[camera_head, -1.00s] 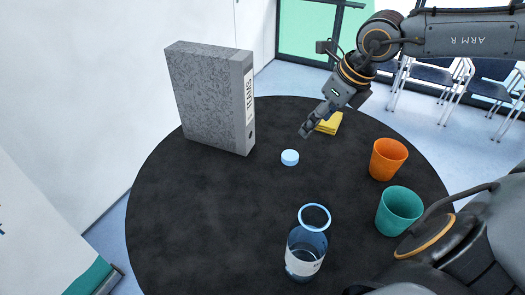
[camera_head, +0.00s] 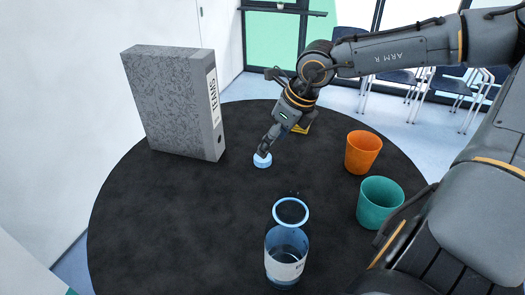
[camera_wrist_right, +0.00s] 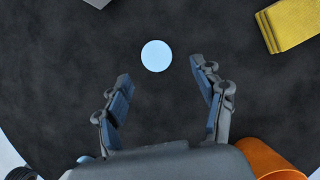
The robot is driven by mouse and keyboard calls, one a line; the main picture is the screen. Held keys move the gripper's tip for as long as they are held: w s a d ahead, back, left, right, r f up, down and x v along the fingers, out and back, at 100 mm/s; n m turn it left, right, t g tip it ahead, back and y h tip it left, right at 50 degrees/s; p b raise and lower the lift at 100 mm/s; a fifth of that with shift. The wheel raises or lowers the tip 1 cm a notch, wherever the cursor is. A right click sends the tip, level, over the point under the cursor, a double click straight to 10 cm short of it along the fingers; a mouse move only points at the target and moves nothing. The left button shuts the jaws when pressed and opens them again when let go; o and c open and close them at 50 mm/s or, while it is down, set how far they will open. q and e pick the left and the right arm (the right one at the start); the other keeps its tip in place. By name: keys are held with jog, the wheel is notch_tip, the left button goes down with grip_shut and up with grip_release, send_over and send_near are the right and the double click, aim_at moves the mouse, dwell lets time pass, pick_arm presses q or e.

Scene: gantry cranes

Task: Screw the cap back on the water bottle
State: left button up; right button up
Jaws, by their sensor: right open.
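The pale blue cap (camera_head: 262,162) lies on the round black table (camera_head: 180,215). In the right wrist view the cap (camera_wrist_right: 156,56) sits just beyond the fingertips, in line with the gap between them. My right gripper (camera_head: 264,150) is directly above or beside the cap in the head view. Its fingers (camera_wrist_right: 161,74) are apart and hold nothing. The clear blue water bottle (camera_head: 286,262) with a white label stands upright nearer to me, with a blue ring (camera_head: 291,211) at its open mouth. My left gripper is not in view.
A grey patterned binder (camera_head: 172,105) stands at the back left. An orange cup (camera_head: 362,152) and a green cup (camera_head: 378,203) stand on the right. A yellow object (camera_head: 301,125) lies behind my right gripper. The table's left part is clear.

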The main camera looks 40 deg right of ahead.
aim_at(267, 158)
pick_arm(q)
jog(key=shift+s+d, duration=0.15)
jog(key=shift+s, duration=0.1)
pick_arm(e)
jog(key=shift+a+f, duration=0.1)
jog(key=shift+f, duration=0.15)
jog(key=b+x, duration=0.2)
jog(key=x, duration=0.2)
jog(key=shift+w+a+f, duration=0.1)
jog(key=shift+a, duration=0.05)
jog(key=shift+w+f, duration=0.15)
jog(key=shift+f, duration=0.05)
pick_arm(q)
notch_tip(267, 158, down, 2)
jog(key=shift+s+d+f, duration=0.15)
pick_arm(e)
jog(key=c, duration=0.8)
